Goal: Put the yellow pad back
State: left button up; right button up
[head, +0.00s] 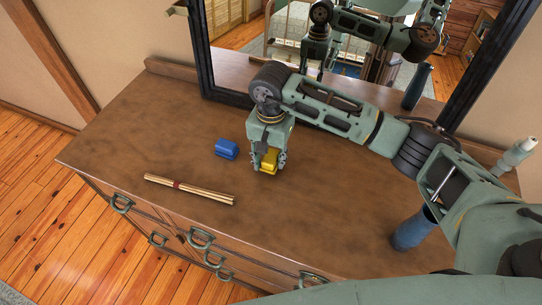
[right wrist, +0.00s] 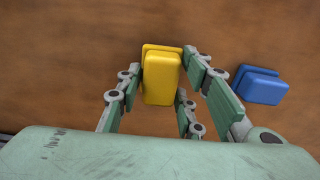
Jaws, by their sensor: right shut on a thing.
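The yellow pad (head: 269,161) is a small stepped block at the dresser top, between the fingers of my right gripper (head: 269,164). In the right wrist view the yellow pad (right wrist: 161,76) sits between the two fingers of the right gripper (right wrist: 163,85), which is shut on it. I cannot tell whether the pad touches the wood. A blue pad (head: 226,149) of similar shape lies on the dresser to the left of the gripper. It also shows in the right wrist view (right wrist: 259,85), to the right of the fingers. My left gripper is not in view.
The wooden dresser top (head: 130,130) bears a bundle of thin sticks (head: 189,190) near its front edge. A dark-framed mirror (head: 202,50) stands at the back and reflects my arm. A blue cylindrical thing (head: 412,231) stands at the right under my arm. The dresser's left part is clear.

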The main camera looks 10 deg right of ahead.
jog(key=shift+f, duration=0.85)
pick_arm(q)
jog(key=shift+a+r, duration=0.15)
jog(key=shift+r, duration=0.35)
pick_arm(e)
jog(key=shift+f, duration=0.1)
jog(key=shift+f, duration=0.15)
jog(key=o, duration=1.2)
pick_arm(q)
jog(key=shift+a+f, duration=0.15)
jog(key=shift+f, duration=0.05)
